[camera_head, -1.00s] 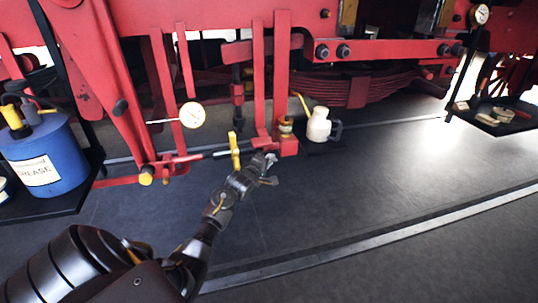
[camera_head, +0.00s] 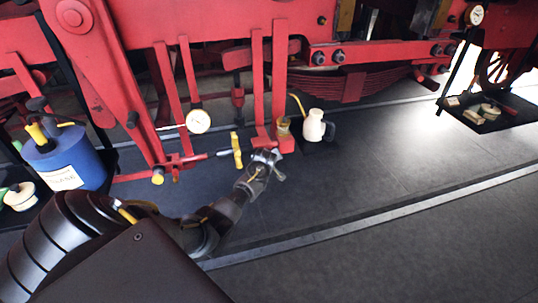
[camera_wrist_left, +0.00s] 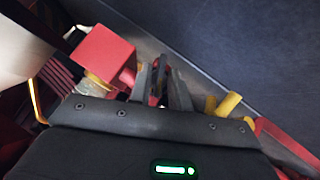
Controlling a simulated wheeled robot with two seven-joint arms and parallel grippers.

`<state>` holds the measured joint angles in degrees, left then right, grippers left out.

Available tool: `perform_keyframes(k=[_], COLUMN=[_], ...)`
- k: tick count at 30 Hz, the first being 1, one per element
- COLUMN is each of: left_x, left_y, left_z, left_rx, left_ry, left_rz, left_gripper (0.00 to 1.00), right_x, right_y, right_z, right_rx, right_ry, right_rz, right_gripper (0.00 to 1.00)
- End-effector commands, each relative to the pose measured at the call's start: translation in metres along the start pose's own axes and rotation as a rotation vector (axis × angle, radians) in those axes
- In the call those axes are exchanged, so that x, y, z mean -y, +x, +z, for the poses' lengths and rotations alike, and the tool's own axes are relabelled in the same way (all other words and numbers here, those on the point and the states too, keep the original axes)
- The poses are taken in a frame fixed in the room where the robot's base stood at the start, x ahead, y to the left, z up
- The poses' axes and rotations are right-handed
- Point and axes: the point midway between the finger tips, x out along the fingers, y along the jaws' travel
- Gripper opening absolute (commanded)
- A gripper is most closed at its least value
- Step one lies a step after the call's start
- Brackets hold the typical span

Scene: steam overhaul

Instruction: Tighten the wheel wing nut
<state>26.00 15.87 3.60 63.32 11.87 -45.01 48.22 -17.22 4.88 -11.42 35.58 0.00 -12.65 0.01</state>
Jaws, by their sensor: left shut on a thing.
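My left gripper (camera_head: 266,157) is at the lower end of a red upright, beside a red block (camera_head: 286,143). In the left wrist view its fingers (camera_wrist_left: 163,88) are closed together on a small part next to the red block (camera_wrist_left: 102,55). This part appears to be the wing nut; the fingers hide most of it, and its turn angle cannot be told. A yellow crosspiece (camera_head: 236,150) stands upright on a thin rod just left of the gripper. It shows as a yellow bar in the left wrist view (camera_wrist_left: 228,104). My right gripper is not in view.
A cream jug (camera_head: 314,126) stands on the floor just right of the red block. A round gauge (camera_head: 198,121) sits to the left, near red bars. A blue grease can (camera_head: 66,163) is at far left. A tray (camera_head: 510,119) of small items is at far right. The front floor is clear.

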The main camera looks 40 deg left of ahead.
Motion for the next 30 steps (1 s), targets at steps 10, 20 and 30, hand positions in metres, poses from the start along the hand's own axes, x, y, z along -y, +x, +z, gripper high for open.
perform_keyframes(k=[10, 20, 30], left_x=[-0.0029, -0.0031, -0.0038], left_y=[0.0004, 0.0008, 0.0007], left_z=[0.0001, -0.0013, -0.0027], left_rx=[0.001, -0.004, -0.006], left_ry=[0.192, 0.242, 0.240], left_rz=[-0.194, -0.245, -0.243], left_gripper=[0.00, 0.00, 0.00], right_x=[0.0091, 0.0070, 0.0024], right_y=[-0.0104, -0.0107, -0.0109], right_z=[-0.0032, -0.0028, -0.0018], right_rx=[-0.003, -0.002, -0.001], right_ry=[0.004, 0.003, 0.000], right_rz=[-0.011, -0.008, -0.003], right_gripper=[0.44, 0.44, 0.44])
